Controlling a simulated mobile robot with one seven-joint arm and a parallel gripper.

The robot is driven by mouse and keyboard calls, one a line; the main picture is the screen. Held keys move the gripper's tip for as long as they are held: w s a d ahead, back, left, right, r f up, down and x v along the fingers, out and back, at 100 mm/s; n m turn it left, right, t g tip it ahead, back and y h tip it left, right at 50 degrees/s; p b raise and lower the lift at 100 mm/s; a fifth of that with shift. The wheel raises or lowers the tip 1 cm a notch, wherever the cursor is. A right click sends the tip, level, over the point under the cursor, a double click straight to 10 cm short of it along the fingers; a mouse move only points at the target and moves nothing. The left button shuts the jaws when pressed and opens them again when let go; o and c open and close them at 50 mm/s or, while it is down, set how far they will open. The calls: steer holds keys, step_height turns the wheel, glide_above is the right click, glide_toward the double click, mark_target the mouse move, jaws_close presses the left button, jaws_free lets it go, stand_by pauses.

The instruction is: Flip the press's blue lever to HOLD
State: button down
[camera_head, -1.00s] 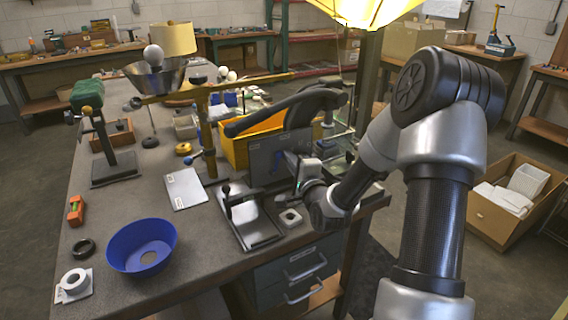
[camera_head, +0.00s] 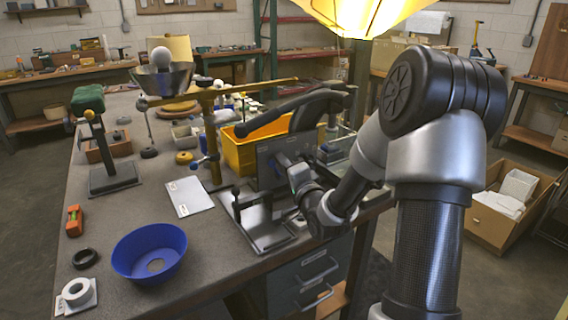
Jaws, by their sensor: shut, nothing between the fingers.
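The press stands at the table's right edge. It has a grey upright panel (camera_head: 267,160), a long black arm (camera_head: 300,108) above it and a shiny metal base plate (camera_head: 262,230) in front. My gripper (camera_head: 284,160) is shut and empty, with its fingertips at the face of the panel. I cannot tell whether they touch it. The blue lever on the panel is hidden or too small to make out behind my fingers, so its position cannot be read.
A yellow bin (camera_head: 240,150) stands behind the press. A brass stand (camera_head: 210,135) with a long beam rises left of it. A white sheet (camera_head: 190,196) and a blue bowl (camera_head: 150,252) lie left on the table. A glowing lamp shade (camera_head: 362,15) hangs overhead.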

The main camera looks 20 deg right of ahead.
steer(key=shift+a+f, duration=0.1)
steer(key=shift+a, duration=0.25)
stand_by(0.5)
steer(key=shift+s, duration=0.15)
